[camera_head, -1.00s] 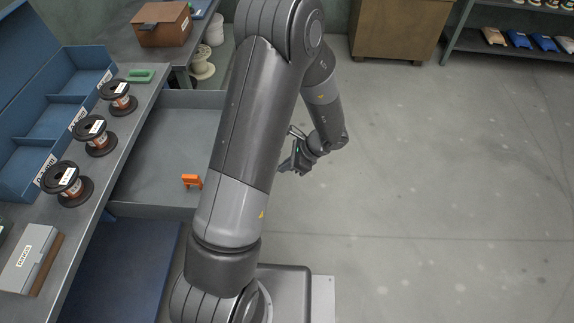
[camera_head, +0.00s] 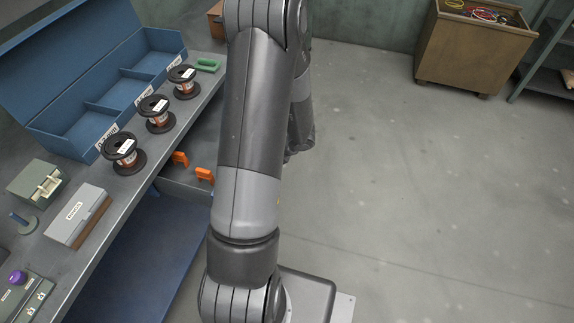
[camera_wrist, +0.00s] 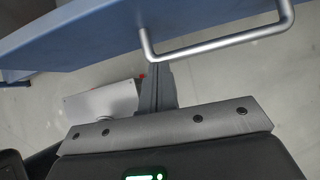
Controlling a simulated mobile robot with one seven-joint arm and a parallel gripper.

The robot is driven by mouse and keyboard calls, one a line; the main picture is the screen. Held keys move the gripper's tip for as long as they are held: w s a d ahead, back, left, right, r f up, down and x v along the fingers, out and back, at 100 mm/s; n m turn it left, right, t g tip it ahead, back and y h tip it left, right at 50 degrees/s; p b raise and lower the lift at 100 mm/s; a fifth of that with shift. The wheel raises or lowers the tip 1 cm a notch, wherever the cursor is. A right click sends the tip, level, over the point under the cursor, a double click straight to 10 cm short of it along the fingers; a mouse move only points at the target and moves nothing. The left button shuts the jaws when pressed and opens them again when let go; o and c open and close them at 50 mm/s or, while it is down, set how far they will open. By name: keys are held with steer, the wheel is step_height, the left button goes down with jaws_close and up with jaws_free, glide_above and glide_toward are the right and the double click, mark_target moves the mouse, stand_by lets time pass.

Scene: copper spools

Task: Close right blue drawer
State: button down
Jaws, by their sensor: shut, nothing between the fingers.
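The right blue drawer shows in the head view as a grey interior (camera_head: 190,184) with two orange pieces in it, partly open beneath the bench top. My arm hides its right part and its front. In the wrist view its blue front (camera_wrist: 100,35) crosses the top, with a silver bar handle (camera_wrist: 215,45). My gripper (camera_wrist: 156,68) is shut and empty. In the head view my arm hides the gripper.
The bench (camera_head: 110,195) holds a blue divided bin (camera_head: 85,118), several copper spools (camera_head: 158,114), a green piece (camera_head: 207,65) and a grey box (camera_head: 77,215). A blue panel (camera_head: 135,265) lies below. A brown crate (camera_head: 470,50) stands at the back; the floor on the right is clear.

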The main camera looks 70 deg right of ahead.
glide_above(205, 158)
steer(key=shift+w+a, duration=0.1)
steer(key=shift+w, duration=0.05)
stand_by(0.5)
steer(key=s, duration=0.2)
steer(key=s+r, duration=0.1)
steer(key=s, duration=0.1)
steer(key=shift+s, duration=0.2)
steer(key=v, duration=1)
